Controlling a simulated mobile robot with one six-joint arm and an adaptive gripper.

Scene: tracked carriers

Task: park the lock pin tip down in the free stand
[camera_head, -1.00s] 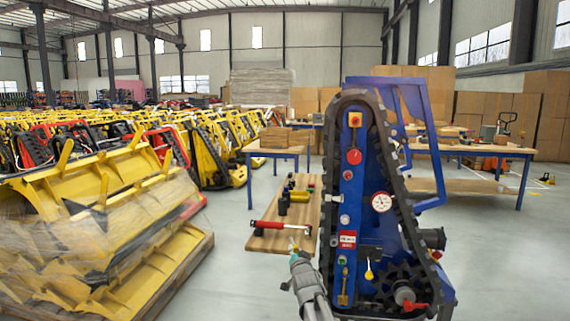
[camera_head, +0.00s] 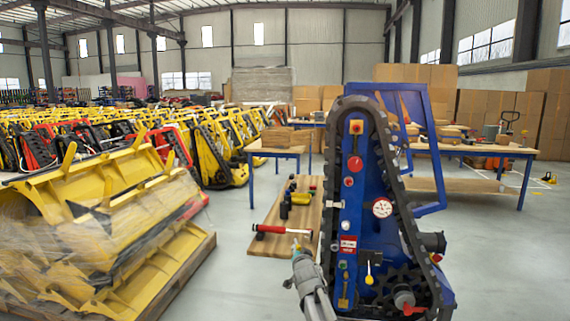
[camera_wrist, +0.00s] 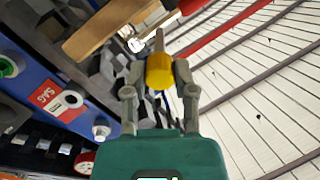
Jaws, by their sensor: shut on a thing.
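My gripper (camera_wrist: 158,85) is shut on the lock pin (camera_wrist: 160,73). In the wrist view the pin has a yellow round head between the fingers and a thin grey shaft pointing away from the palm. In the head view my gripper (camera_head: 299,255) is low in the middle, left of the blue tracked carrier (camera_head: 352,215); the pin there is small and unclear. Beyond it lies a wooden board (camera_head: 262,241) with several small dark upright holders (camera_head: 284,209) and a yellow piece (camera_head: 301,198). I cannot tell which holder is the free stand.
A red and black tool (camera_head: 280,230) lies across the near end of the board. Yellow plough-like parts (camera_head: 95,235) on a pallet stand at the left. Blue-legged workbenches (camera_head: 470,150) stand behind the carrier. The grey floor between pallet and board is clear.

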